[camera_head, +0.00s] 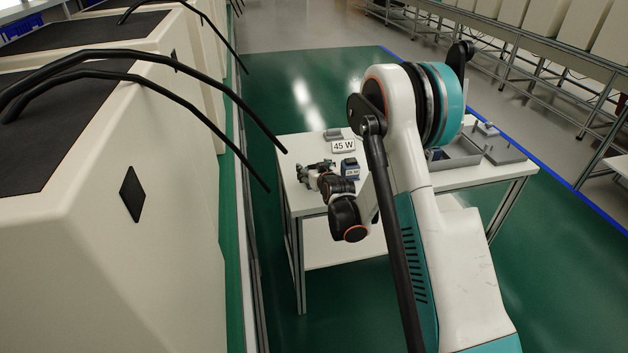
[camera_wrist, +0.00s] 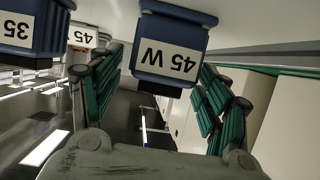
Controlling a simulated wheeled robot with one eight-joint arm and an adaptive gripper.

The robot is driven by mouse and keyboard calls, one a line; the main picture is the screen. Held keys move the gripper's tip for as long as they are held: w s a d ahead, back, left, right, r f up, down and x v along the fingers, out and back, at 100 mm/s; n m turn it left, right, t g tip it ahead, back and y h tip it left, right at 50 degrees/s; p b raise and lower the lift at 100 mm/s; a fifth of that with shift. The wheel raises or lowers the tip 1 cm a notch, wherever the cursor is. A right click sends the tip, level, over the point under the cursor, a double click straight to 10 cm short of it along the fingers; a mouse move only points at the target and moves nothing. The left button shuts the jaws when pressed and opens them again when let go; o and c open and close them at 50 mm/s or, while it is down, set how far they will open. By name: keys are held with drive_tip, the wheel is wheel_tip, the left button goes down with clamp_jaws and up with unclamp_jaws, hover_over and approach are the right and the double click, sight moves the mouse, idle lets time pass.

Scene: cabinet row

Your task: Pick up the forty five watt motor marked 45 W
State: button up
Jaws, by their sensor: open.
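The 45 W motor (camera_wrist: 172,48) is a blue block with a white "45 W" label, which reads upside down in the wrist view. It lies in the upper middle of that view, between the two green-padded fingers of my gripper (camera_wrist: 160,100). In the head view my gripper (camera_head: 315,173) is low over the left part of the white table (camera_head: 462,177). A blue motor (camera_head: 350,168) stands beside my wrist there; its label is too small to read.
A grey tray (camera_head: 455,155) is at the right. Cabinets (camera_head: 100,180) stand left.

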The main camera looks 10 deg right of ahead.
drive_tip(key=shift+w, duration=0.15)
drive_tip(key=c, duration=1.6)
drive_tip(key=shift+o, duration=0.2)
